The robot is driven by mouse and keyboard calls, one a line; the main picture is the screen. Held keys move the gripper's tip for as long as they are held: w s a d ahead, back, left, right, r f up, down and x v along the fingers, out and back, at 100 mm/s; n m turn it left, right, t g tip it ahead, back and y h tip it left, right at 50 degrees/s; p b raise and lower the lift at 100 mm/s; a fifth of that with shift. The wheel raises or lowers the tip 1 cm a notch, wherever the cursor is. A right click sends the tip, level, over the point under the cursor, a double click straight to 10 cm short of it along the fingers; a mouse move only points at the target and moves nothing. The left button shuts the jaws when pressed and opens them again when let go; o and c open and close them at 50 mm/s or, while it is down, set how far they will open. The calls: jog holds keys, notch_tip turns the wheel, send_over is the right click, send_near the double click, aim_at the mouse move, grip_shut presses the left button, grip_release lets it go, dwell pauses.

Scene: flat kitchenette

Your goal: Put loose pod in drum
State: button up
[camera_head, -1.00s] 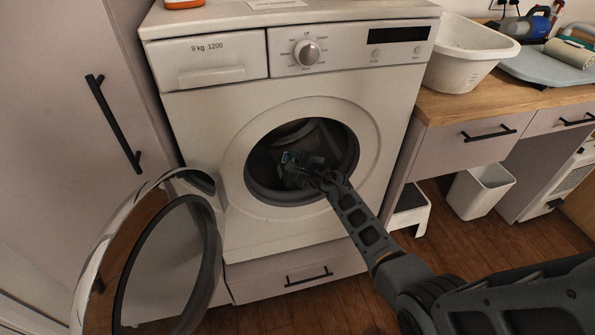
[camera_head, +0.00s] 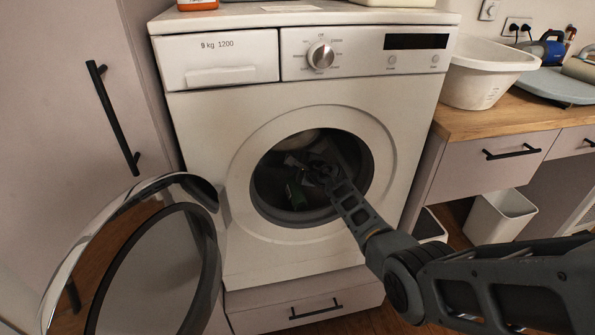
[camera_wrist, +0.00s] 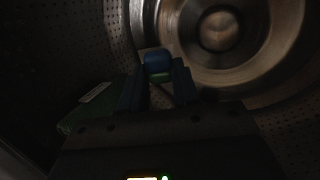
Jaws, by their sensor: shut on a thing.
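The washing machine's drum (camera_wrist: 60,45) fills the wrist view, a dark perforated metal wall with a round, shinier back. My gripper (camera_head: 302,168) is inside the drum opening in the head view. In the wrist view my gripper (camera_wrist: 158,75) is shut on a small blue and green pod (camera_wrist: 158,62), held between the fingertips and in front of the drum's back. In the head view the pod cannot be clearly told from the dark gripper. A dark green thing (camera_wrist: 88,108) with a pale label lies in the drum, left of my fingers.
The round door (camera_head: 65,262) stands open at the left. The door opening's pale rim (camera_head: 240,180) surrounds my arm. A counter (camera_head: 495,125) with a white basin (camera_head: 485,80) stands at the right. A tall cabinet (camera_head: 80,150) is at the left.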

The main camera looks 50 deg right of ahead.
jog(key=shift+w+d, duration=0.15)
jog(key=o, duration=0.8)
jog(key=p+v, duration=0.3)
jog(key=v, duration=0.5)
jog(key=shift+p, duration=0.4)
